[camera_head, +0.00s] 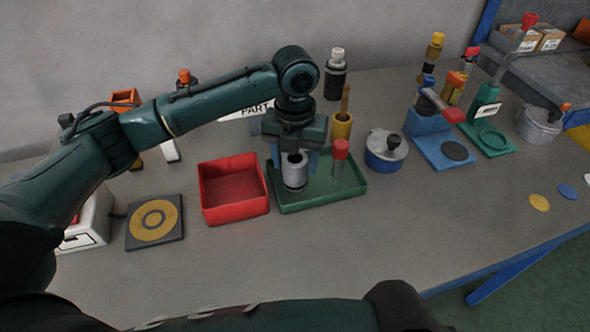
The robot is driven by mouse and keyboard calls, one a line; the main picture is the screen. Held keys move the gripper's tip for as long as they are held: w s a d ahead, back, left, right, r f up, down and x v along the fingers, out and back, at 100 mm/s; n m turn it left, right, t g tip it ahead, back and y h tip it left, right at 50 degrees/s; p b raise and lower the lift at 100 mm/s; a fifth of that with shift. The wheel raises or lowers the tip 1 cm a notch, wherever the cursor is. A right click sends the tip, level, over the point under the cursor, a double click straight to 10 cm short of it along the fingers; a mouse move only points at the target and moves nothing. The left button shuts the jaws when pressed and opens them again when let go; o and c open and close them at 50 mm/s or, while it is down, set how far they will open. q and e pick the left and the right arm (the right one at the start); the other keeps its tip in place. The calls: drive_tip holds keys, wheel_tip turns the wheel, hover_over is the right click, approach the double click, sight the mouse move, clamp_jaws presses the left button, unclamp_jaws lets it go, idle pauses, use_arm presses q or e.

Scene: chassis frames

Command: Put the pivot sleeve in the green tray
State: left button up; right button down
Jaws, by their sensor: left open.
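A grey metal cylinder with a hollow top, which looks like the pivot sleeve (294,174), stands upright in the green tray (335,198), toward its left side. My left gripper (293,161) points down over the tray. Its fingers are apart, one on each side of the sleeve's upper part. I cannot tell whether they touch it. The gripper hides the tray's back left part. My right gripper is not in view.
A red-capped piece (340,150) rises at the tray's middle, close to the gripper. A red tray (234,190) stands just left. A lidded blue-and-grey pot (385,152) stands to the right. The front of the table is clear.

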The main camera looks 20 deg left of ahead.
use_arm(q)
wheel_tip(320, 180, up, 8)
drive_tip(key=shift+s, duration=0.1)
idle(0.6)
